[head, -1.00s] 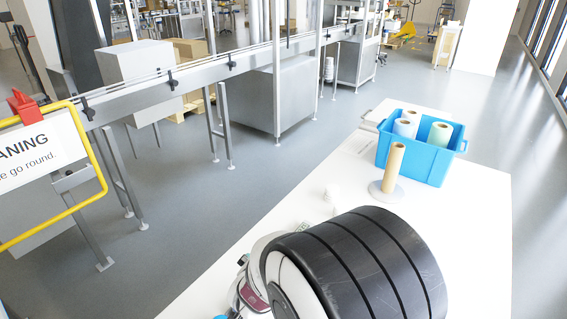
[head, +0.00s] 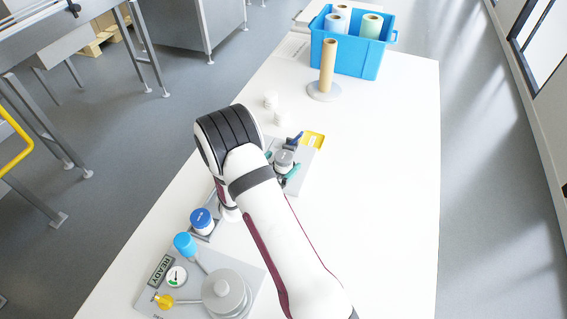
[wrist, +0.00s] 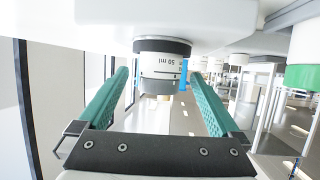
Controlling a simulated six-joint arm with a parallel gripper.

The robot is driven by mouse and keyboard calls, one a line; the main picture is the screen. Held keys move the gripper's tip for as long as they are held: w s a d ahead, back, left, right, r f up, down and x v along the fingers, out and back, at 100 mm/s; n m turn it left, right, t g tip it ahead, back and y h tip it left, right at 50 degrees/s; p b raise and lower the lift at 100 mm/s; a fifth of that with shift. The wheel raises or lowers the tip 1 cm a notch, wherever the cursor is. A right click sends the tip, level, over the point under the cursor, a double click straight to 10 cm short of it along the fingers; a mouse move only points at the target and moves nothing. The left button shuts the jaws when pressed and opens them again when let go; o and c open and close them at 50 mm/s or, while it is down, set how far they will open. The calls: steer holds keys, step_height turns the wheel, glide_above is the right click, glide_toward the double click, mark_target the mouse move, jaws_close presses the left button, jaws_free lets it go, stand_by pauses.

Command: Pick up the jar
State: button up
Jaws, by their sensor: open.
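A small jar (head: 285,157) with a grey top stands on a grey plate beyond my wrist in the head view. In the wrist view, which looks upside down, the jar (wrist: 163,65) shows dark bands and a white label reading "50 ml". My gripper (wrist: 158,76) is open, with its teal fingers on either side of the jar and visible gaps between. In the head view my gripper (head: 281,164) is partly hidden by my arm, with teal finger parts showing beside the jar.
A blue-lidded jar (head: 202,218) and a panel marked READY (head: 160,270) with a gauge and round grey part lie nearer. Small white cups (head: 271,100), a cardboard tube on a stand (head: 328,68) and a blue bin (head: 358,62) of rolls stand farther back. The table's right side is clear.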

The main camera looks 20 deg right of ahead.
steer(key=shift+x, duration=1)
steer(key=c, duration=1.5)
steer(key=shift+r, duration=0.1)
